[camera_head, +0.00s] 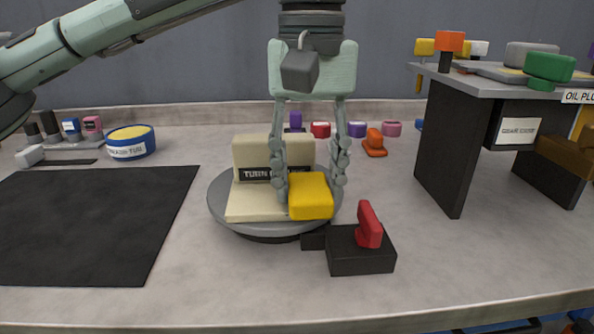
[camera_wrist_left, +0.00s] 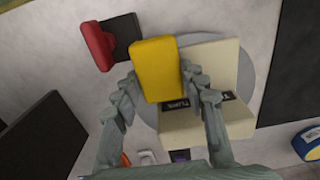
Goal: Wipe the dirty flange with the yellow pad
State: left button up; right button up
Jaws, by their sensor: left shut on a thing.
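My left gripper (camera_head: 310,184) points down and is shut on the yellow pad (camera_head: 310,198), with one finger on each side. The pad also shows between the fingers in the left wrist view (camera_wrist_left: 158,70). A cream, L-shaped piece (camera_head: 256,203) sits on a round grey turntable (camera_head: 218,208). Its flat flange lies in front and its upright wall behind bears a dark lettered strip. The pad is at the right part of the flat flange; I cannot tell whether they touch. I see no clear dirt; the pad hides part of the flange. My right gripper is not in view.
A black block (camera_head: 358,258) with a red lever (camera_head: 369,225) stands at the turntable's front right. A dark mat (camera_head: 90,220) lies left, near a blue-yellow tub (camera_head: 131,142). A grey-topped stand (camera_head: 445,140) is at right. Small coloured items line the back.

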aim_at(243, 203)
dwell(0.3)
pick_arm(q)
jog(key=shift+a+f+b, duration=0.15)
jog(key=shift+a+b, duration=0.2)
jog(key=shift+a, duration=0.65)
jog(key=shift+a, duration=0.15)
jog(key=shift+a, duration=0.95)
jog(key=shift+a+r, duration=0.2)
jog(key=shift+a, duration=0.75)
jog(key=shift+a, duration=0.1)
jog(key=shift+a+b, duration=0.45)
jog(key=shift+a, duration=0.4)
